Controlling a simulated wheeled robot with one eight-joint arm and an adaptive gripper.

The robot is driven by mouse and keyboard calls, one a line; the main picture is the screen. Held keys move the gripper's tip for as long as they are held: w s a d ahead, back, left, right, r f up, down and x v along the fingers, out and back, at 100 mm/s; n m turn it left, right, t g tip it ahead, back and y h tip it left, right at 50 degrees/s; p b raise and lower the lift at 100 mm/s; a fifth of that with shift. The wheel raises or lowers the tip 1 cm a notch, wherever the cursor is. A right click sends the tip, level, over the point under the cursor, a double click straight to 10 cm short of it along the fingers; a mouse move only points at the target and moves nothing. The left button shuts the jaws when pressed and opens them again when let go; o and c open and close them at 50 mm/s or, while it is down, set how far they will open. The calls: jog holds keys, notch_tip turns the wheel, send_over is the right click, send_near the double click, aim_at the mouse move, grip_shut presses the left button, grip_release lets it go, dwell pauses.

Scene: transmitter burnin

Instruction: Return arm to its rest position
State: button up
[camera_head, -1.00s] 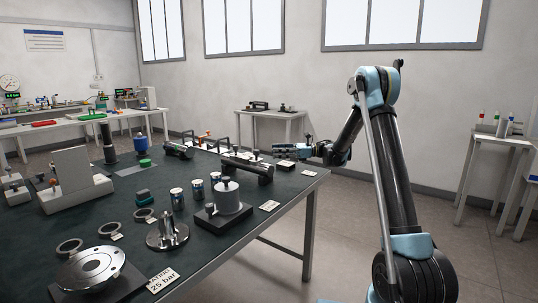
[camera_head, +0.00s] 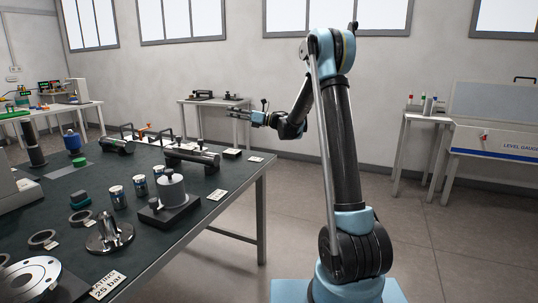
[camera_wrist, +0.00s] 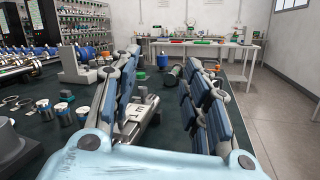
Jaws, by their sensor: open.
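My arm stands to the right of the dark-topped table in the head view, its upper link upright and its forearm bent toward the left. My gripper (camera_head: 238,114) is at the end of the forearm, above and beyond the table's far right corner. It points left and is empty. In the wrist view my gripper (camera_wrist: 163,100) shows its two fingers spread wide apart, with table things seen between and beyond them and nothing held.
The dark table (camera_head: 185,245) carries a grey cylinder on a black base (camera_head: 171,190), a horizontal dark cylinder (camera_head: 192,157), a flanged metal part (camera_head: 108,235) and several small cans. A small table (camera_head: 215,103) stands at the back. A level gauge bench (camera_head: 500,143) stands right. Floor between is clear.

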jog(key=w+d+r+m+t+h, duration=0.2)
jog(key=d+r+m+t+h, duration=0.8)
jog(key=d+m+t, duration=0.8)
jog(key=s+d+f+m+g+h, duration=0.15)
jog(key=s+d+m+h, duration=0.25)
jog(key=d+m, duration=0.4)
jog(key=s+d+f+m+g+h, duration=0.1)
jog(key=s+d+f+m+h, duration=0.1)
jog(key=s+d+m+h, duration=0.4)
jog(key=s+d+f+m+g+h, duration=0.1)
jog(key=s+d+f+m+g, duration=0.3)
jog(key=s+f+m, duration=0.3)
jog(key=s+d+f+m+g+h, duration=0.1)
jog(key=s+d+f+m+g, duration=0.3)
jog(key=s+f, duration=0.45)
jog(key=s+f+m+g, duration=0.2)
jog(key=s+f, duration=0.3)
jog(key=s, duration=0.3)
jog(key=s+a+f+m+g+y, duration=0.1)
jog(key=s+f+m+g, duration=0.1)
jog(key=s+f, duration=0.3)
jog(key=s+a+f+m+g+y, duration=0.1)
jog(key=s+f, duration=0.4)
jog(key=s, duration=0.8)
jog(key=shift+f+m+g, duration=0.2)
jog(key=shift+m+g, duration=0.7)
jog(key=shift+g, duration=0.25)
